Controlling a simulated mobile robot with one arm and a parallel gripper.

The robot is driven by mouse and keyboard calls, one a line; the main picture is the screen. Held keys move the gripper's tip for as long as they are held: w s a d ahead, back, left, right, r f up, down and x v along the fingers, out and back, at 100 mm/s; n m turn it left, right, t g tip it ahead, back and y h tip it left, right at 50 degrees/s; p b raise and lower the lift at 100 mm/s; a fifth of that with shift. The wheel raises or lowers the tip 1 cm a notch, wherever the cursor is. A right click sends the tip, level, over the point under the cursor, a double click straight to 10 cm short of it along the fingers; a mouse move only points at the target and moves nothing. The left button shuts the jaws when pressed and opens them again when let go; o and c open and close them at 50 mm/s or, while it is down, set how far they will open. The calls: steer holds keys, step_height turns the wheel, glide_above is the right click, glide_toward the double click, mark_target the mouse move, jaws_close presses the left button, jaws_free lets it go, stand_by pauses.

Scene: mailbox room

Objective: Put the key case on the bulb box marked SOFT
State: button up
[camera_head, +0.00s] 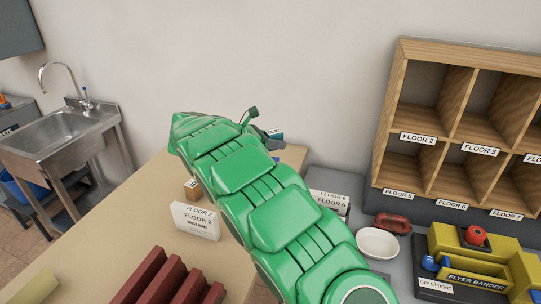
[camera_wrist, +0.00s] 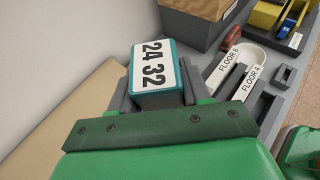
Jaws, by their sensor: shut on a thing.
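My gripper (camera_wrist: 156,88) is shut on a teal case (camera_wrist: 152,97) with a white top label reading 24 32. The case sits between the two grey fingers in the wrist view. I take it to be the key case. In the head view a bit of the teal case (camera_head: 276,134) shows past the end of my green arm, above the far end of the tan table. A small brown box (camera_head: 193,190) with a pale label stands on that table, partly behind the arm. Its label is too small to read. I cannot make out the word SOFT anywhere.
On the tan table (camera_head: 110,240) stand a white floor sign (camera_head: 196,221) and dark red slotted racks (camera_head: 160,285). On the grey counter at right are a white dish (camera_head: 377,243), a red item (camera_head: 392,222), a yellow flyer bander (camera_head: 475,262) and wooden pigeonholes (camera_head: 455,140).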

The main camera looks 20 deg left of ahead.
steer(key=shift+w+a+f, duration=0.25)
steer(key=shift+w, duration=0.15)
steer(key=shift+w+a+f, duration=0.4)
steer(key=shift+w+f, duration=0.35)
steer(key=shift+f, duration=0.25)
steer(key=shift+w+a+f, duration=0.45)
steer(key=shift+w+f, duration=0.3)
steer(key=shift+f, duration=0.3)
steer(key=shift+w+a+f, duration=0.4)
steer(key=shift+w+f, duration=0.35)
steer(key=shift+f, duration=1.7)
steer(key=shift+f, duration=0.2)
steer(key=o, duration=1.1)
steer(key=shift+r, duration=0.1)
steer(key=shift+a+r, duration=0.1)
steer(key=shift+r, duration=0.05)
steer(key=v, duration=1.1)
steer(key=shift+s+a, duration=0.25)
steer(key=shift+s, duration=0.05)
steer(key=shift+o, duration=0.2)
steer(key=shift+r, duration=0.15)
